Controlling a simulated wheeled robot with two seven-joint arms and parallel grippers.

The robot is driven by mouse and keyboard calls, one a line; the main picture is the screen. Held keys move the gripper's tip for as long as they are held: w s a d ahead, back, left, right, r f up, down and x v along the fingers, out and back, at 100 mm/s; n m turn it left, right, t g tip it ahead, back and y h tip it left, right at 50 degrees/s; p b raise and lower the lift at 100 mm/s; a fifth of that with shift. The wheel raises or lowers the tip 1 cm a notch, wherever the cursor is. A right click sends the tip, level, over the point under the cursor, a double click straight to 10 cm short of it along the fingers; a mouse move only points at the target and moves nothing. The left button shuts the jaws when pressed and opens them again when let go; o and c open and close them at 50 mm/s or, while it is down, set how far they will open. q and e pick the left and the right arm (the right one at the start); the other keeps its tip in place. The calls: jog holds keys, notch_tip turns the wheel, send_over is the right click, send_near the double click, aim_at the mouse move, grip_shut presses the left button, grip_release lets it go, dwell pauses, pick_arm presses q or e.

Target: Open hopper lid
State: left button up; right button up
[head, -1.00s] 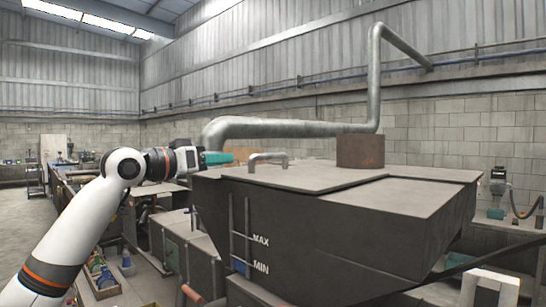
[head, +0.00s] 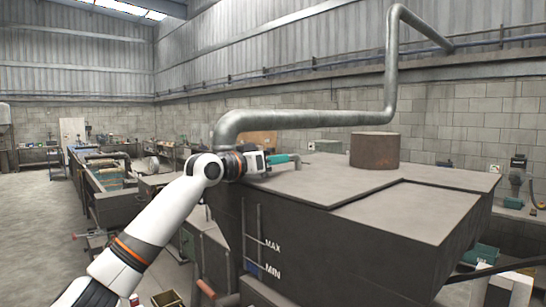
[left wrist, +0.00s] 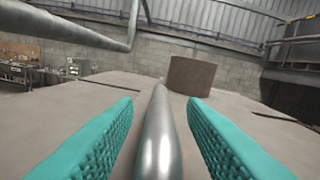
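The hopper (head: 340,240) is a large dark box with MAX and MIN marks on its side. Its lid (head: 310,184) lies flat on top, closed. A metal bar handle (head: 297,161) stands on the lid, mostly hidden by my left gripper (head: 287,159) in the head view. In the left wrist view, the handle (left wrist: 158,140) runs between the two teal fingers of my left gripper (left wrist: 160,125). Both fingers are apart, with a gap to the bar on each side. My right gripper is not in view.
A rusty cylinder (head: 374,150) stands on the hopper top behind the lid. A thick grey pipe (head: 310,119) runs behind the handle and rises at the right. Benches and tanks (head: 110,190) stand at the left, with open floor beyond.

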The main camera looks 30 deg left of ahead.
pick_arm(q)
jog(key=shift+s, duration=0.15)
grip_shut()
jog(key=shift+d+f, duration=0.1)
jog(key=shift+d, duration=0.15)
jog(key=s+d+b, duration=0.1)
jog(key=s+d, duration=0.1)
jog(key=d, duration=0.5)
jog(key=s+d+b, duration=0.2)
jog(key=s+d, duration=0.1)
jog(key=d, duration=0.4)
jog(key=s+d+b, duration=0.1)
jog(key=s+d, duration=0.1)
jog(key=d, duration=0.6)
jog(key=shift+s+b, duration=0.3)
jog(key=shift+s, duration=0.1)
grip_release()
jog(key=shift+d, duration=0.1)
